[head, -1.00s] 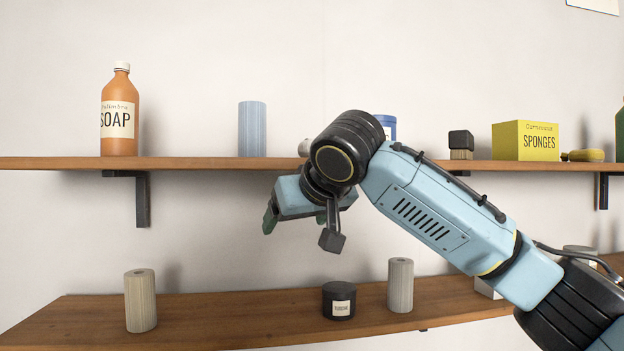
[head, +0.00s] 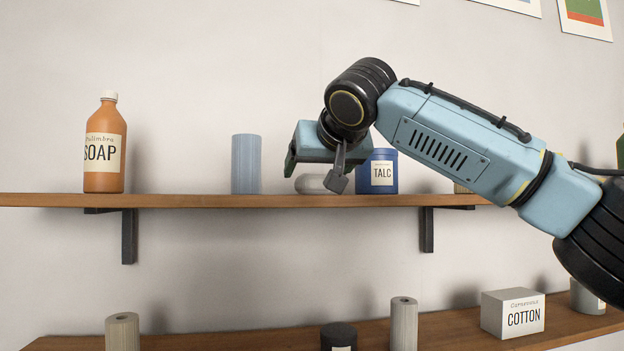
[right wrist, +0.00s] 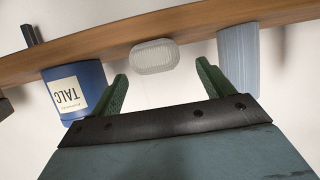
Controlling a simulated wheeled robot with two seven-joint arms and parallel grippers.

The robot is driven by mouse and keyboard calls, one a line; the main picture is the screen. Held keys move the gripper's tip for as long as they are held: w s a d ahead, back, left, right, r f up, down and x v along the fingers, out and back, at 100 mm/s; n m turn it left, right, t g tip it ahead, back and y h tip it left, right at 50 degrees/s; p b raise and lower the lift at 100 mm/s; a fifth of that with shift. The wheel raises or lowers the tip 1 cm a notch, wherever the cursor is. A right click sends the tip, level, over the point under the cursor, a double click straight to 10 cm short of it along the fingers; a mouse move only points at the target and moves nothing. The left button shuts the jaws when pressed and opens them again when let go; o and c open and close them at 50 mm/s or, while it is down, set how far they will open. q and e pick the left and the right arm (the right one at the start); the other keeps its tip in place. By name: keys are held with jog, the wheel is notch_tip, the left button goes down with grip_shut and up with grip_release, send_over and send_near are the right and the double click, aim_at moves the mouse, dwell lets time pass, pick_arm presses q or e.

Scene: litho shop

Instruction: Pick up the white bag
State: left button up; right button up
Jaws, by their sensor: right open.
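A small whitish, rounded, ribbed thing (head: 312,184), the only one that could be the white bag, lies on the upper shelf (head: 215,200) between a blue cylinder and a blue talc tub. My wrist partly hides it in the head view. The right wrist view shows it whole (right wrist: 155,57), ahead of and between the fingertips, apart from them. My left gripper is out of view.
The blue cylinder (head: 246,164) and talc tub (head: 377,172) flank the whitish thing closely. An orange soap bottle (head: 105,145) stands further left. The lower shelf (head: 465,330) holds a cotton box (head: 512,313), a dark jar (head: 338,337) and ribbed cylinders (head: 404,324).

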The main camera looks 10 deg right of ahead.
jog(key=p+x, duration=0.2)
jog(key=x, duration=0.2)
jog(key=shift+w+d+f, duration=0.1)
jog(key=shift+w+f, duration=0.05)
jog(key=shift+w, duration=0.1)
jog(key=shift+w+f+p, duration=0.25)
jog(key=shift+w+p, duration=0.05)
jog(key=shift+w, duration=0.15)
jog(key=shift+s, duration=0.1)
jog(key=c, duration=1)
jog(key=shift+c, duration=0.4)
jog(key=shift+r, duration=0.15)
